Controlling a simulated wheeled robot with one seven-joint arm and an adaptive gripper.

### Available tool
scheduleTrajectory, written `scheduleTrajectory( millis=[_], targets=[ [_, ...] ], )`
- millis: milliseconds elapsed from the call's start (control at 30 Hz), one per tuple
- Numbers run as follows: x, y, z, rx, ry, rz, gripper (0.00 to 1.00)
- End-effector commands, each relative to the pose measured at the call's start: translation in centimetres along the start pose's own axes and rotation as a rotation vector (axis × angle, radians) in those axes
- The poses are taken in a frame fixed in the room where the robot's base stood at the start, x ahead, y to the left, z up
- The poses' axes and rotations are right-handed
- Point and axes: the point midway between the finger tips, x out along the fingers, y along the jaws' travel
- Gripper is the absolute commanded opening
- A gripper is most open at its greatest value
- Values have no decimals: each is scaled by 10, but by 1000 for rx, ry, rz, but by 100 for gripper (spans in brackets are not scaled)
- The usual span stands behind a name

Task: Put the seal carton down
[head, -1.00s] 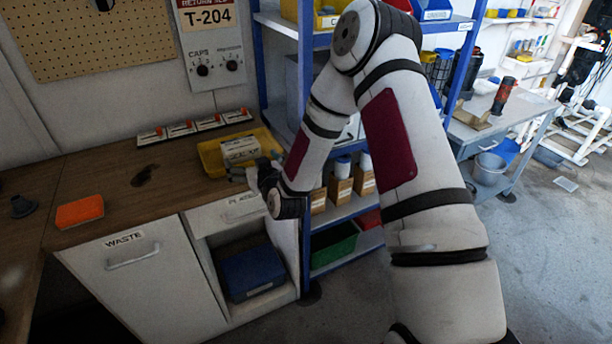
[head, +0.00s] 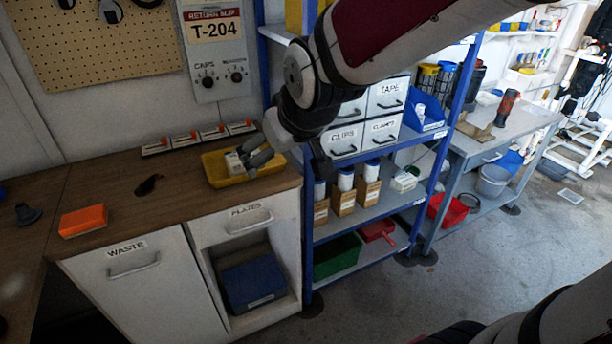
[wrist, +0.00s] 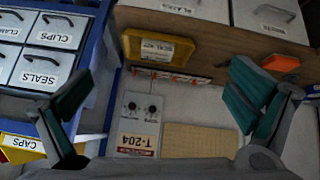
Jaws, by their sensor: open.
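The seal carton, a pale box marked SEAL KIT, lies in a yellow tray on the wooden worktop. In the wrist view the carton (wrist: 157,49) and tray (wrist: 187,48) are clear of my fingers. In the head view my gripper (head: 255,152) partly covers the carton (head: 233,161), and the tray's rim (head: 219,184) shows around it. My gripper (wrist: 160,100) is open, with its green-padded fingers wide apart and nothing between them.
Several small red-and-white items (head: 184,140) line the wall behind the tray. An orange block (head: 83,220) and a dark item (head: 148,184) lie to its left. A blue shelf rack (head: 306,220) with drawers stands close on the right.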

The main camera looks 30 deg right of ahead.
Motion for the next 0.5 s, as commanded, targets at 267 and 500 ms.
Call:
scheduleTrajectory(
  millis=[267, 500],
  targets=[
    [-100, -6, 80, 97, -163, -12, 100],
    [-139, -12, 127, 146, -252, -37, 100]
  ],
)
